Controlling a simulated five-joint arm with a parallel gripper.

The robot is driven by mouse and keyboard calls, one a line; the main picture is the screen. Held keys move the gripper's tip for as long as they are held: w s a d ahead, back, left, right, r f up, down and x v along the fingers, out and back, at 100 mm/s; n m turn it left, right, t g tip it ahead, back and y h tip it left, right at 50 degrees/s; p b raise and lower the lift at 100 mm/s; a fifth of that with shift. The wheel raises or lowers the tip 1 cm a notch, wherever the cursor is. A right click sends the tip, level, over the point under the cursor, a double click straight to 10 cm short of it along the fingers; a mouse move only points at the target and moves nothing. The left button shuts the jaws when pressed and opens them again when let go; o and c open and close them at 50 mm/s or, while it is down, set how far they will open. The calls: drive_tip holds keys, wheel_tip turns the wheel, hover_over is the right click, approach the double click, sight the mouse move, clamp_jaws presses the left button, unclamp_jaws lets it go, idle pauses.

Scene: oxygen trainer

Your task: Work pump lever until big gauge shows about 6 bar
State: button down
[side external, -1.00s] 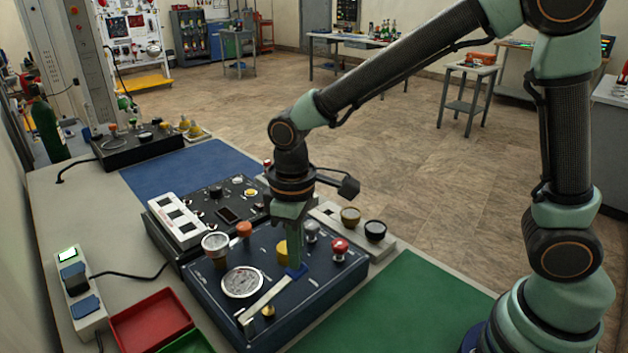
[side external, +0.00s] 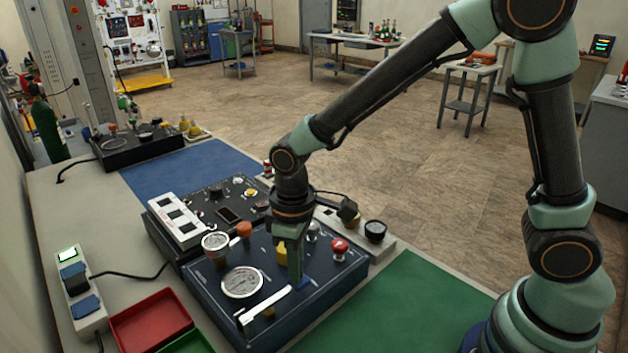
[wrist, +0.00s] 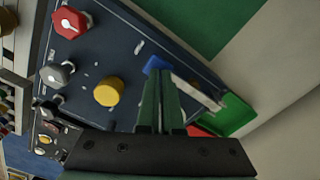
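The dark blue pump panel (side external: 215,308) carries the big gauge (side external: 241,282), a white dial whose needle is too small to read. The pump lever (side external: 268,304) is a pale flat bar running from the panel's front edge to a blue tip (side external: 301,284). It also shows in the wrist view, with the pale bar (wrist: 195,90) and blue tip (wrist: 156,64). My gripper (side external: 296,282) points down at the blue tip and seems to touch it. In the wrist view my gripper's fingers (wrist: 158,76) lie together, with the blue tip at their ends and no clear grip around it.
A red knob (side external: 340,246), a yellow knob (wrist: 109,92) and a grey knob (wrist: 57,74) stand on the panel near my gripper. A smaller gauge (side external: 215,243) and an orange knob (side external: 244,230) stand behind the big gauge. The green mat (side external: 400,310) is clear.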

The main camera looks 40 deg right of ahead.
drive_tip(key=shift+r, duration=1.8)
drive_tip(key=shift+f, duration=0.1)
drive_tip(key=shift+f, duration=1.8)
drive_tip(key=shift+r, duration=1.9)
drive_tip(key=shift+f, duration=0.1)
idle(0.3)
